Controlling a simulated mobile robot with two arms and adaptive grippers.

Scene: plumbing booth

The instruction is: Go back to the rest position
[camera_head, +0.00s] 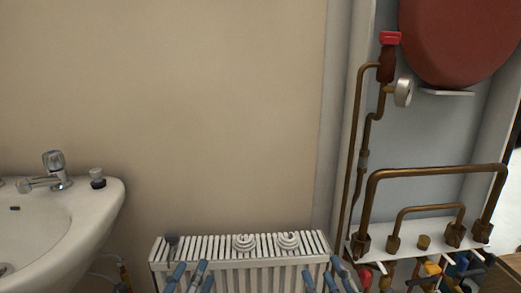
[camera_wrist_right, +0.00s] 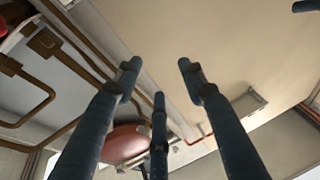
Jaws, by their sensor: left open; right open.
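My left gripper (camera_head: 189,268) shows at the bottom of the head view, only its blue-grey fingertips in frame, in front of the white radiator (camera_head: 228,277). The fingers are apart with nothing between them. My right gripper (camera_head: 322,268) shows further right, in front of the radiator's right end, also open and empty. In the right wrist view, the right gripper (camera_wrist_right: 158,74) has its three dark fingers spread, with nothing held between them. The rest of both arms is out of the head view.
Two white coiled pieces (camera_head: 244,242) (camera_head: 288,240) and a small dark item (camera_head: 172,240) are at the radiator's top. A white sink (camera_head: 100,197) stands left. Copper pipes (camera_head: 435,172), a gauge (camera_head: 403,92), a red vessel (camera_head: 460,40) and coloured valves (camera_head: 432,268) fill the right. Bare wall lies between.

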